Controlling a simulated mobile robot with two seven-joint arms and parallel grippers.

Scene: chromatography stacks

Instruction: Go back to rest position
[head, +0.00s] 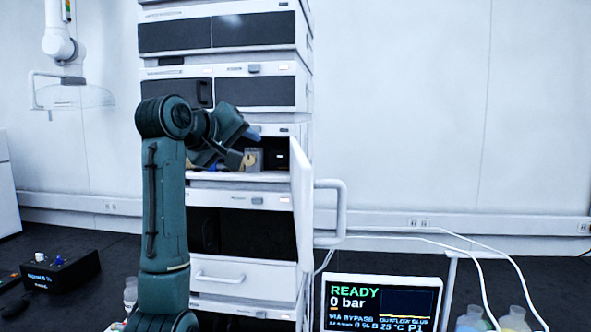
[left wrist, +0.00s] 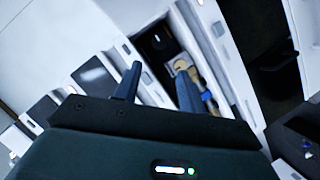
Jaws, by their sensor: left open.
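My left gripper (head: 243,148) is raised in front of the open compartment of the chromatography stack (head: 222,26). In the left wrist view its two fingers (left wrist: 157,88) stand apart with nothing seen between them but the stack behind. A grey block with a tan round part (head: 250,160) sits inside the open compartment, just beyond the fingers. It also shows in the left wrist view (left wrist: 184,66), partly behind one finger, with a small blue part near it. My right gripper is in neither view.
The compartment's white door (head: 301,195) stands open with a large handle (head: 343,212) jutting right. A display (head: 380,303) reading READY, 0 bar stands at lower right, near bottles (head: 515,320) and white tubing. A black box (head: 60,275) sits on the dark bench at left.

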